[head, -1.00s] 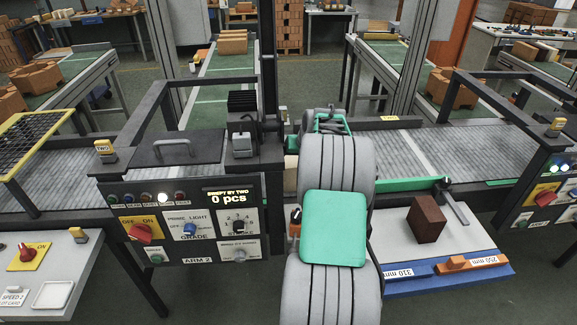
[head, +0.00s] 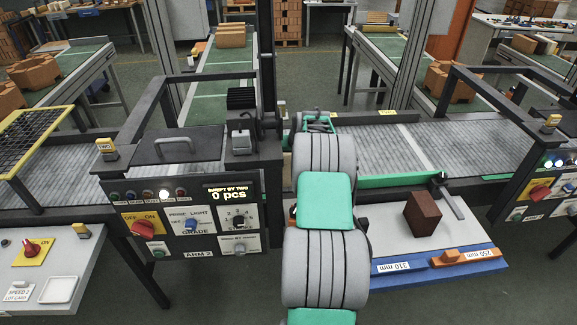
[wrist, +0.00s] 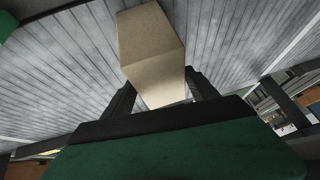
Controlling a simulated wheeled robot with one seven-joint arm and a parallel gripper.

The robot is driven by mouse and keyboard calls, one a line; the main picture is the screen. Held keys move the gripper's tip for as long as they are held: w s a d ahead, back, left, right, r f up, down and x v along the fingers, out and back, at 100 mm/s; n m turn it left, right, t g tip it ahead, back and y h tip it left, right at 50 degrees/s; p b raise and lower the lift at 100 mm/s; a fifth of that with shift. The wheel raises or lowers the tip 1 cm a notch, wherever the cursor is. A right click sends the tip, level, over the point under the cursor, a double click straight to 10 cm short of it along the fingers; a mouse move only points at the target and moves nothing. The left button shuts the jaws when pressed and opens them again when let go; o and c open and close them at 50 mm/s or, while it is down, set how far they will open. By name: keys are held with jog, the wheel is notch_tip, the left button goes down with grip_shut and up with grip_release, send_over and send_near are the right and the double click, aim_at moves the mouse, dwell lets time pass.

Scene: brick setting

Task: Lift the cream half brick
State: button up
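The cream half brick (wrist: 150,45) shows in the wrist view as a tan block between the two dark fingers of my gripper (wrist: 160,88). A finger meets it on each side, with no clear gap, so my gripper looks shut on it. The grey slatted belt is behind it; I cannot tell whether the brick touches the belt. In the head view the brick is hidden behind my arm, and my gripper cannot be made out there.
The grey roller conveyor (head: 385,145) runs across, with a green guide rail (head: 400,180) at its near side. A control panel box (head: 185,215) stands left of my arm. A dark red-brown brick (head: 423,214) sits on the white board (head: 400,235) at right.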

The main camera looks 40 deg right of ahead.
grip_shut()
dwell(0.5)
jog(key=shift+r, duration=0.1)
